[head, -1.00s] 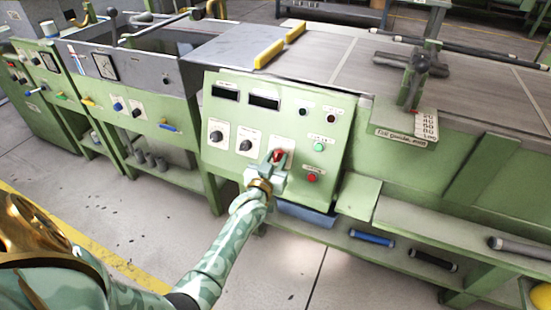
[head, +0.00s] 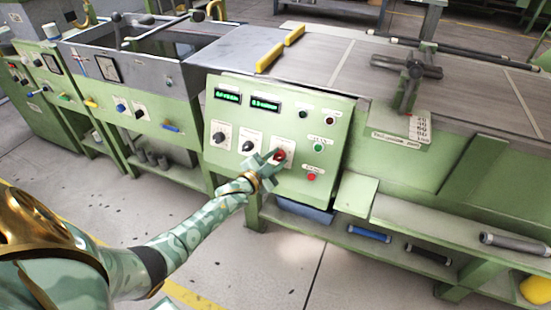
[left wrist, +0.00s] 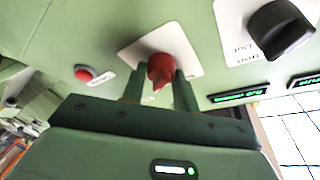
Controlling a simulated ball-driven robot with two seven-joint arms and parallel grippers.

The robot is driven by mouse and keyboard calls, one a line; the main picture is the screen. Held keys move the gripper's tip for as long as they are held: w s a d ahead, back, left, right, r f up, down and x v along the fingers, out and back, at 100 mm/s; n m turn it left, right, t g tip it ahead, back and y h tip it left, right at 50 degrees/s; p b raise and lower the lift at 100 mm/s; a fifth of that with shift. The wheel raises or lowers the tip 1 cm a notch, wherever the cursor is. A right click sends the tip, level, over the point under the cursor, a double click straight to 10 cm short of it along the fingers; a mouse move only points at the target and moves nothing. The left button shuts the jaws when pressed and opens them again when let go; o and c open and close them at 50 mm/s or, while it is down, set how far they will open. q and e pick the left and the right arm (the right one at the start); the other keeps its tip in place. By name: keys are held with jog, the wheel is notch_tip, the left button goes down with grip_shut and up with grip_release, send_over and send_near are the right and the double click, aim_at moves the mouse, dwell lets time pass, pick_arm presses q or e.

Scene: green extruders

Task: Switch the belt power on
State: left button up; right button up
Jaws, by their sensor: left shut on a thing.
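The red power knob (head: 280,155) sits on a white plate on the sloped green control panel (head: 330,110). My left gripper (head: 272,160) is shut on the red knob. In the left wrist view the red knob (left wrist: 160,70) stands between the two fingers of my left gripper (left wrist: 158,90). Two small displays, the left one (head: 227,96) and the right one (head: 265,104), are lit with green characters. My right gripper is not in view.
Two black knobs (head: 219,138) are left of the red one. A green button (head: 319,147) and a red button (head: 312,177) are to its right. A lower shelf holds rollers (head: 369,235).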

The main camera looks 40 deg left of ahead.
pick_arm(q)
jog(key=shift+f+m+h, duration=0.1)
jog(key=shift+m+h, duration=0.2)
jog(key=shift+m, duration=0.2)
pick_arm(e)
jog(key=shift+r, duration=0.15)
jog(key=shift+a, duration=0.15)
pick_arm(q)
jog(key=o, duration=1)
jog(key=shift+s, duration=0.25)
jog(key=shift+s+a+r+p, duration=0.15)
jog(key=shift+s+p, duration=0.8)
jog(key=shift+s, duration=1.7)
jog(key=shift+s+a+r+p, duration=0.1)
jog(key=shift+s+r+p, duration=0.2)
jog(key=shift+s+p, duration=1.55)
jog(key=shift+s+a+r+p, duration=0.1)
jog(key=shift+s+r, duration=0.1)
jog(key=shift+s, duration=3.25)
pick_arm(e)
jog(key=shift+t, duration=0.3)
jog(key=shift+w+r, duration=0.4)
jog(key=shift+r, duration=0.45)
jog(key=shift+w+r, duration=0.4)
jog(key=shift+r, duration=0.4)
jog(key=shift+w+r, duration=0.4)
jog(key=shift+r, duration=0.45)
